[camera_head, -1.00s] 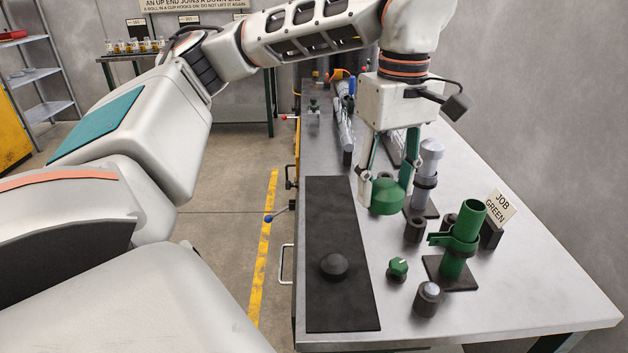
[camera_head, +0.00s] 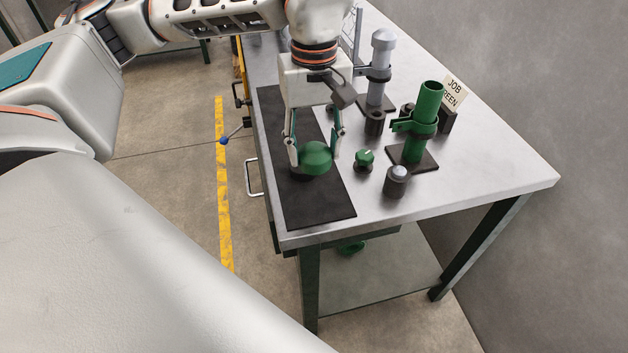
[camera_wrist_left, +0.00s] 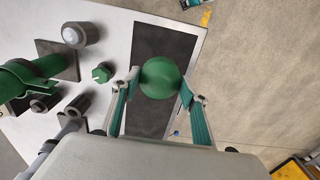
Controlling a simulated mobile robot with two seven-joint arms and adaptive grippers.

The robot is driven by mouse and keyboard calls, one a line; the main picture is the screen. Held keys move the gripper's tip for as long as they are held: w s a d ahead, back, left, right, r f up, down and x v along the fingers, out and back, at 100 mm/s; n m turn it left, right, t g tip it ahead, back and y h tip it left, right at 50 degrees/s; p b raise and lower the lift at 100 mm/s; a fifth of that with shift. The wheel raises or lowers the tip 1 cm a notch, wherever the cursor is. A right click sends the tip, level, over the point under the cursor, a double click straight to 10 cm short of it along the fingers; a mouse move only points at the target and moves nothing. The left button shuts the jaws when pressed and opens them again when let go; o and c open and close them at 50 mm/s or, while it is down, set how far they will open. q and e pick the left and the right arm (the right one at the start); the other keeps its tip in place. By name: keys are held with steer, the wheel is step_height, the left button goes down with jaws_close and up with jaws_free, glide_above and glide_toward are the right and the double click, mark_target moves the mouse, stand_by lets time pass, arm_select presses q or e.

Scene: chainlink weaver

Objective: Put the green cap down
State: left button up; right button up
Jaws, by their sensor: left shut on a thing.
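The green cap (camera_head: 316,158) is a rounded dome held between the fingers of my left gripper (camera_head: 314,152). The gripper is shut on it, and it also shows in the left wrist view (camera_wrist_left: 160,78) with one finger on each side. The cap is over the black mat (camera_head: 318,210) on the metal bench. My right gripper is not in view.
Right of the mat stand a small green knob (camera_head: 364,158), a dark cup with a grey ball (camera_head: 397,178), a green tube (camera_head: 428,105) in a clamp and a grey tube (camera_head: 381,55). The mat's near end (camera_head: 320,212) is bare. The bench's front right is clear.

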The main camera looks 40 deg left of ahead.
arm_select(q)
glide_above(314, 196)
step_height(314, 196, down, 5)
steer(key=shift+f, duration=0.2)
step_height(314, 196, down, 4)
steer(key=shift+f+b, duration=0.15)
steer(key=shift+b, duration=0.35)
steer(key=shift+f, duration=0.1)
steer(key=o, duration=1.1)
